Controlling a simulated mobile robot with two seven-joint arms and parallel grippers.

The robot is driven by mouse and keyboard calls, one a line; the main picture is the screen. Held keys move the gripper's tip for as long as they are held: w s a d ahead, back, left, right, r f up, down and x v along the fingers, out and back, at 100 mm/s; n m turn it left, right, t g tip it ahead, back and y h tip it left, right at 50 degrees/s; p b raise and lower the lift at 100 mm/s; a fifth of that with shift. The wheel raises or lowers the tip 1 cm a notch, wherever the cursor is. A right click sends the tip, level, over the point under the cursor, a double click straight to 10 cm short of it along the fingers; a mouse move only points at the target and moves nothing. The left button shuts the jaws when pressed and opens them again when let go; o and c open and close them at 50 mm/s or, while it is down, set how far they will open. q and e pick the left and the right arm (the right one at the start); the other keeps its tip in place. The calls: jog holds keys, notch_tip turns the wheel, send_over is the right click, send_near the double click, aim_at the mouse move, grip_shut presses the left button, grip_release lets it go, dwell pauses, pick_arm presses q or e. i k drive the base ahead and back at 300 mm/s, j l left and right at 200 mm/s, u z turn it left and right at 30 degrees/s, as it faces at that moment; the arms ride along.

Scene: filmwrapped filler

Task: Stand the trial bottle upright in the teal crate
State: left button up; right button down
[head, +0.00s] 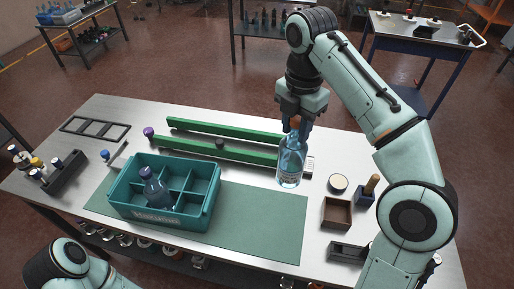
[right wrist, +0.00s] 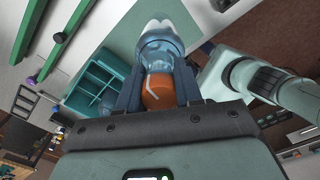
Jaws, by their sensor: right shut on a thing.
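The trial bottle (head: 290,167) is clear pale blue with an orange cap and a light label. My right gripper (head: 293,122) is shut on its neck from above, and the bottle hangs about upright right of the crate. I cannot tell whether its base clears the table. In the right wrist view the bottle (right wrist: 163,42) sits between the fingers (right wrist: 158,72). The teal crate (head: 165,218) stands on the green mat at left, with several compartments. My left gripper is out of view.
Two green rails (head: 215,152) lie behind the crate. Right of the bottle are a round lid (head: 338,183), a brown box (head: 337,213) and a stamp-like block (head: 368,190). A dark rack (head: 66,172) is at far left. The mat (head: 262,222) right of the crate is clear.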

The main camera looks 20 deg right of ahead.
aim_at(178, 187)
jog(key=i+j, duration=0.15)
jog(key=j, duration=0.25)
jog(key=i+j, duration=0.2)
jog(key=j, duration=0.2)
jog(key=i+j, duration=0.15)
jog(key=j, duration=0.25)
jog(key=i+j, duration=0.2)
jog(key=j, duration=0.2)
